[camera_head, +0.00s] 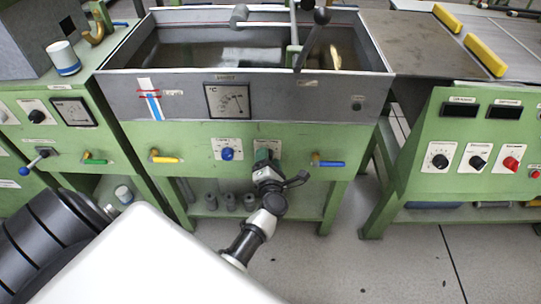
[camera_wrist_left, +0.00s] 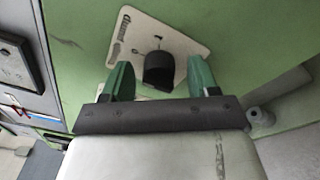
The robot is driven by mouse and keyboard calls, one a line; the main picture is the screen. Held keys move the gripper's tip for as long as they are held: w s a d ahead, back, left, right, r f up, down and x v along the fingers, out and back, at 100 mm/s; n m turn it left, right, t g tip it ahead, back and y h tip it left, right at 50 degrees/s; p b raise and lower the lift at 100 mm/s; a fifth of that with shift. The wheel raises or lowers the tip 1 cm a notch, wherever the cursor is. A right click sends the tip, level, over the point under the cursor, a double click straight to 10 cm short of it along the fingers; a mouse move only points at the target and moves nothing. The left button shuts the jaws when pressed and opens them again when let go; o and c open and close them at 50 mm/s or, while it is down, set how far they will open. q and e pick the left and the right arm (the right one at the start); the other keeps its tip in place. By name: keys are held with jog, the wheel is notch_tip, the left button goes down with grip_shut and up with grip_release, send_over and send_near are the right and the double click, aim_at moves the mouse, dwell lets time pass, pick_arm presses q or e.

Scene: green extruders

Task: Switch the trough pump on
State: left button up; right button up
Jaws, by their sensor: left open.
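A white plate (camera_head: 268,144) with small lettering is on the green front panel below the trough (camera_head: 290,100). In the left wrist view the plate (camera_wrist_left: 135,32) carries a black rotary knob (camera_wrist_left: 158,66). My left gripper (camera_head: 264,158) is at this plate and hides the knob in the head view. In the left wrist view my left gripper (camera_wrist_left: 159,82) is open, with one green finger on each side of the knob and gaps between. The plate's label is too small to read. My right gripper is not in view.
A blue knob (camera_head: 228,154) on its own plate is just left of my gripper. A yellow-handled valve (camera_head: 166,159) and a blue-handled valve (camera_head: 328,163) stick out of the same panel. A dial gauge (camera_head: 227,101) is above. Another green cabinet (camera_head: 480,130) stands right, across a gap.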

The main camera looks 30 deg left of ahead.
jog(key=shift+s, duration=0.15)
pick_arm(q)
jog(key=c, duration=0.9)
jog(key=shift+s+m, duration=0.1)
jog(key=shift+m, duration=0.3)
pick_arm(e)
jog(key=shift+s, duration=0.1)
pick_arm(q)
jog(key=m+t+p, duration=0.1)
jog(key=m+p, duration=0.2)
jog(key=m, duration=0.6)
jog(key=shift+f, duration=0.1)
jog(key=shift+m+p, duration=0.45)
jog(key=shift+m, duration=0.55)
jog(key=shift+f+m, duration=0.1)
jog(key=shift+m, duration=0.2)
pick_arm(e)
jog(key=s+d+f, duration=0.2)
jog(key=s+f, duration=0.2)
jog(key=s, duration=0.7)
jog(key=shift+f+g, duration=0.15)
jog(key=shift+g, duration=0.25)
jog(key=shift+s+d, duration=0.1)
